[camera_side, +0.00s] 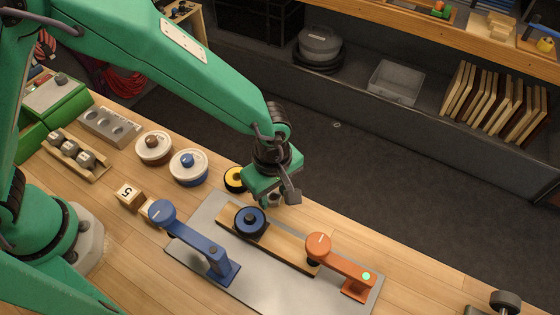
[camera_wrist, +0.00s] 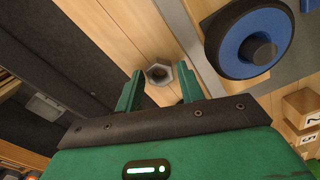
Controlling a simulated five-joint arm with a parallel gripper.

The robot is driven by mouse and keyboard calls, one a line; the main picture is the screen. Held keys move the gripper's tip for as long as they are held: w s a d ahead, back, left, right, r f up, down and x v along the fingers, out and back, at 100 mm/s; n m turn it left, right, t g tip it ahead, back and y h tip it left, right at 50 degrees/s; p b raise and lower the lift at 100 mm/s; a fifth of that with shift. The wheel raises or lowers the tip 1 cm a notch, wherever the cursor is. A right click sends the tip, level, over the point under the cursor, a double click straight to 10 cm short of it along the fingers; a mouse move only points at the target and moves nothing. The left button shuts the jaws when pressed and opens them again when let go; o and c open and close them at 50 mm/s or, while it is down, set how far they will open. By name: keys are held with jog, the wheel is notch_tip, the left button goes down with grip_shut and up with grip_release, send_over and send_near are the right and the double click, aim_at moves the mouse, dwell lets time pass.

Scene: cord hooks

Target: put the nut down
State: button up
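A grey hex nut (camera_wrist: 158,73) with a round hole shows in the wrist view against the wooden bench top, just beyond my fingertips. My gripper (camera_wrist: 159,88) points down at it with its two green fingers apart, and a gap shows on each side of the nut. In the side view my gripper (camera_side: 279,193) is low over the bench, by the far edge of the grey plate (camera_side: 204,212). The nut (camera_side: 273,200) is partly hidden under the gripper there. I cannot tell whether the nut fully rests on the wood.
A blue disc with a black knob (camera_side: 250,221) sits on a wooden strip close by. A blue hook arm (camera_side: 190,238) and an orange one (camera_side: 340,260) stand on the plate. A yellow-rimmed disc (camera_side: 235,179) is just left of my gripper. The bench's far edge is near.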

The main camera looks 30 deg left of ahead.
jog(key=shift+r, duration=0.1)
notch_tip(320, 180, up, 12)
dwell(1.0)
jog(key=shift+a+r, duration=0.1)
jog(key=shift+r, duration=0.05)
dwell(0.3)
jog(key=a+r+m+t+h, duration=0.1)
jog(key=a+r+m, duration=0.2)
jog(key=a+r, duration=0.35)
jog(key=a+r+m+t, duration=0.1)
jog(key=a+r+m, duration=0.2)
jog(key=a, duration=0.7)
jog(key=s+a+r+m+t, duration=0.1)
jog(key=s+a+m, duration=0.2)
jog(key=a, duration=0.4)
jog(key=s+a+r+m+t+y, duration=0.1)
jog(key=s+a+m+t, duration=0.1)
jog(key=s+a+m, duration=0.2)
jog(key=s+a, duration=0.2)
jog(key=a, duration=0.1)
jog(key=shift+s+r+m+t, duration=0.2)
jog(key=shift+m+t, duration=0.1)
